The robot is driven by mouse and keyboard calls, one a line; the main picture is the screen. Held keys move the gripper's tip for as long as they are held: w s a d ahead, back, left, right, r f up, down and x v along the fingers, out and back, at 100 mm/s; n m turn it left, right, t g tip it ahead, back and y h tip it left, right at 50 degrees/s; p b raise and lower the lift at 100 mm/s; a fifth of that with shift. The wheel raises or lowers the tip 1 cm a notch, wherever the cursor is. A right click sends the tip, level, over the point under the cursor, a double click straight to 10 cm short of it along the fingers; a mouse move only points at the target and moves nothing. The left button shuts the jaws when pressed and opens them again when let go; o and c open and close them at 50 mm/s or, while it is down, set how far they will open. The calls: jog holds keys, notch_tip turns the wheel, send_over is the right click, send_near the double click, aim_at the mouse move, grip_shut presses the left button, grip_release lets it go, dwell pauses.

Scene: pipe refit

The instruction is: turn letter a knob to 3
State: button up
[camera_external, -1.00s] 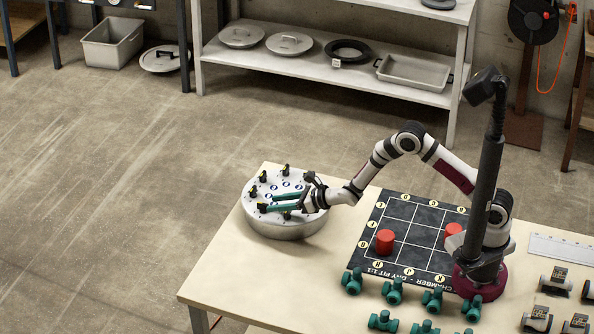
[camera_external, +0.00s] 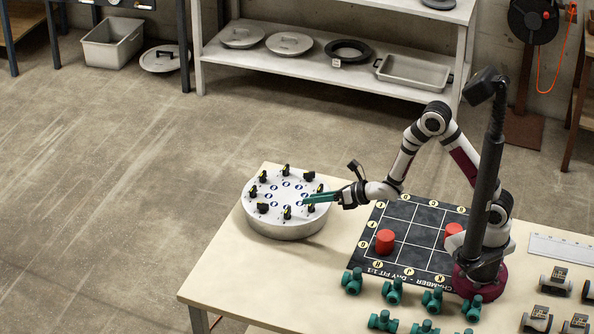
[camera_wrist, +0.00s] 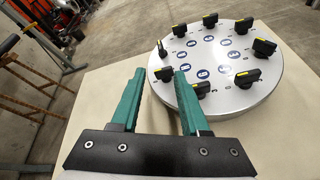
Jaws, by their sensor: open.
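A round white-topped drum (camera_external: 286,225) stands on the table's left end, with several black knobs with yellow marks around its rim. The knobs also show on the drum in the wrist view (camera_wrist: 225,108), where one knob (camera_wrist: 201,88) is just right of a fingertip. The letters are too small to read, so I cannot tell which knob is a or where it points. My gripper (camera_wrist: 159,72) is open and empty, its green fingers apart. In the external view my gripper (camera_external: 306,200) is at the drum's right edge; contact with a knob cannot be told.
A black gridded board (camera_external: 410,235) with red cylinders (camera_external: 385,242) lies right of the drum. Several green pipe fittings (camera_external: 392,291) line the table's front. The bare table (camera_external: 240,270) is free in front of the drum.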

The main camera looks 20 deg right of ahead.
jog(key=m, duration=3.1)
send_near(265, 204)
jog(key=x, duration=0.9)
jog(key=shift+w, duration=0.1)
grip_shut()
